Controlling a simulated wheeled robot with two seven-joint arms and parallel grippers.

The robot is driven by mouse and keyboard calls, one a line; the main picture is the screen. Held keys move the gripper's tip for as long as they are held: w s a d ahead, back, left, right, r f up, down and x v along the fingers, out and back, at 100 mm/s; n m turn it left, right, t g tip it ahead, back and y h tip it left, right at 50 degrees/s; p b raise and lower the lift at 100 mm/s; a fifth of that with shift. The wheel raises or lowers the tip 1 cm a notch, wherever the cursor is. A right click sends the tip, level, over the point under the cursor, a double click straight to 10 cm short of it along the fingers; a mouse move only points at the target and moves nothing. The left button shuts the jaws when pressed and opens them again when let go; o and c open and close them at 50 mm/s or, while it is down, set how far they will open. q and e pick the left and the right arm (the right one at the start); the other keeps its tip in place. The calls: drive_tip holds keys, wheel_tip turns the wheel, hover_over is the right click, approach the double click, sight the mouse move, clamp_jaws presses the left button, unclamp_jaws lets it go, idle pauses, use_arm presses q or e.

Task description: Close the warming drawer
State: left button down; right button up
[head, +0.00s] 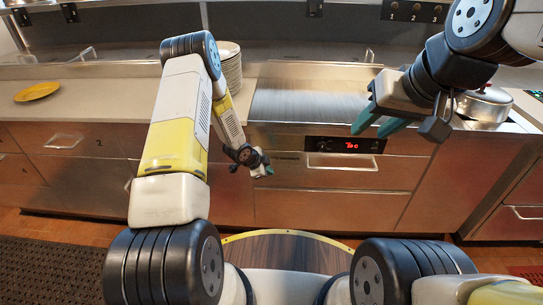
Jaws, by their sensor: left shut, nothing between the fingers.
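The drawer that I take for the warming drawer (290,172) is in the steel front below the flat griddle, with a bar handle (342,162). A black panel with a red display (345,145) sits just above it. I cannot tell from this view whether its front stands out from the cabinet. My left gripper (267,172) is shut and empty, low in front of the drawer's left end. I cannot tell whether it touches the front. My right gripper (370,131) is open and empty, its teal fingers apart, above and to the right of the display.
The griddle (310,92) lies behind the drawer front. A plate stack (230,67) stands at its left, a lidded pot (486,106) at its right. A yellow plate (37,91) lies on the left counter. Other drawers (65,142) line the left. A dark mat (50,250) covers floor at lower left.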

use_arm(q)
drive_tip(key=s+a+r+n+y, duration=0.1)
drive_tip(key=s+a+r+n, duration=0.25)
drive_tip(key=r, duration=0.75)
drive_tip(key=s+a+r+n+y, duration=0.2)
drive_tip(key=s+a+r, duration=0.15)
drive_tip(key=r, duration=0.85)
drive_tip(key=s+a+r+n+y, duration=0.1)
drive_tip(key=s+a+r+n, duration=0.25)
drive_tip(key=r, duration=0.75)
drive_tip(key=s+d+r+n, duration=0.1)
drive_tip(key=s+r+n, duration=0.1)
drive_tip(key=s, duration=0.6)
drive_tip(key=s+d+r+n+h, duration=0.1)
drive_tip(key=s+d+r+n, duration=0.1)
drive_tip(key=s+r, duration=0.3)
drive_tip(key=s+d+r+n, duration=0.2)
drive_tip(key=s+r, duration=0.2)
drive_tip(key=s, duration=0.6)
drive_tip(key=shift+s+n+h, duration=0.4)
